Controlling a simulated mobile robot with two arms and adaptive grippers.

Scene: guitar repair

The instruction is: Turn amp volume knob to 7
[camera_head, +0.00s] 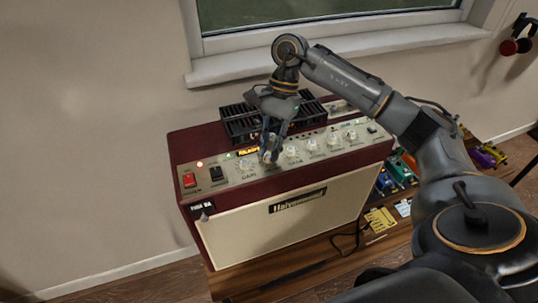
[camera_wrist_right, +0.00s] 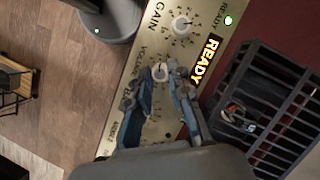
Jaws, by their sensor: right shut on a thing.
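The amp (camera_head: 285,205) is a dark red cabinet with a cream front, standing on a low wooden bench. Its top panel carries a row of white knobs. My right gripper (camera_head: 268,156) reaches down onto the panel from above. It is shut on the volume knob (camera_wrist_right: 161,72), the second from the left, beside the gain knob (camera_head: 246,164). In the right wrist view, my right gripper (camera_wrist_right: 160,80) has its fingers on either side of the volume knob. The gain knob (camera_wrist_right: 183,25) is clear of the fingers. The volume knob's setting is too small to read. My left gripper is out of view.
A black slatted cage (camera_head: 242,121) rises behind the panel, close to my right gripper. A red switch (camera_head: 190,180) is at the panel's left. A lit READY display (camera_wrist_right: 207,59) is beside the knobs. Coloured pedals (camera_head: 397,172) lie right of the amp.

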